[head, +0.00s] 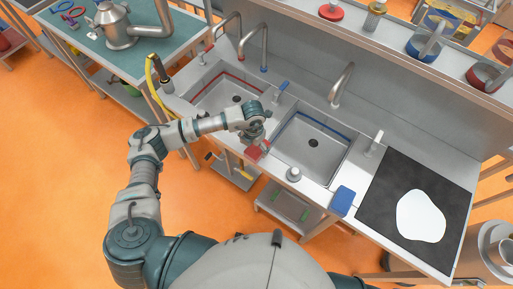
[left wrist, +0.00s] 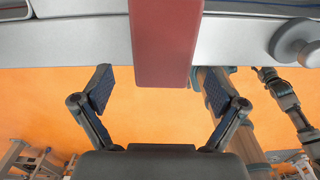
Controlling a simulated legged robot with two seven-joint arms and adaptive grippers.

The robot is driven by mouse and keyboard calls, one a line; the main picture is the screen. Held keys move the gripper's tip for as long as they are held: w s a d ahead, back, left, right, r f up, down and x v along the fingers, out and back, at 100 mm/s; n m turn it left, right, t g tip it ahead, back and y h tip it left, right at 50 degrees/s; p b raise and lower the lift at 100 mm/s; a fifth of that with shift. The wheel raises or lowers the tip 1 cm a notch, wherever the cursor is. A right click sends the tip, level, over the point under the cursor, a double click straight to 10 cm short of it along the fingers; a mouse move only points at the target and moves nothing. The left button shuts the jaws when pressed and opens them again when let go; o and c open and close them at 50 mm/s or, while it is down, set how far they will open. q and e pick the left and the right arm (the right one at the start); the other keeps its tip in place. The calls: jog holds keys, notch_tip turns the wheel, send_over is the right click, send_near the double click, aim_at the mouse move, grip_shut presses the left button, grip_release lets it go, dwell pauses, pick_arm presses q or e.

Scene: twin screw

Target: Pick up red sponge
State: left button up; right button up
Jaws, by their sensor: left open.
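The red sponge (head: 254,153) lies at the front edge of the steel sink counter, between the two basins. In the left wrist view the red sponge (left wrist: 164,42) is a dark red block that overhangs the counter edge towards me. My left gripper (head: 252,139) is right at the sponge in the head view, and hides part of it. In the left wrist view my left gripper (left wrist: 160,92) is open, its two padded fingers apart on either side of the sponge's near end. No finger visibly touches the sponge.
The left basin (head: 222,90) has a red rim line and the right basin (head: 313,142) a blue one. A round metal knob (head: 294,174) stands on the counter edge. A blue sponge (head: 342,200) lies farther right, beside a black mat (head: 385,205) with a white patch.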

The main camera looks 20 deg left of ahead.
aim_at(254, 150)
pick_arm(q)
jog(key=shift+d+f, duration=0.15)
jog(key=shift+f, duration=0.6)
jog(key=shift+d+f, duration=0.1)
jog(key=shift+f, duration=0.65)
jog(key=shift+a, duration=0.1)
jog(key=c, duration=1)
jog(key=shift+c, duration=0.2)
jog(key=shift+r, duration=0.65)
notch_tip(254, 150, up, 2)
jog(key=shift+r+b, duration=0.1)
jog(key=shift+b, duration=0.35)
jog(key=s+d+r+b, duration=0.1)
jog(key=s+d+b, duration=0.1)
jog(key=s, duration=1.3)
jog(key=shift+s+d+r+b, duration=0.3)
jog(key=shift+s+d+b, duration=0.05)
jog(key=shift+d, duration=0.25)
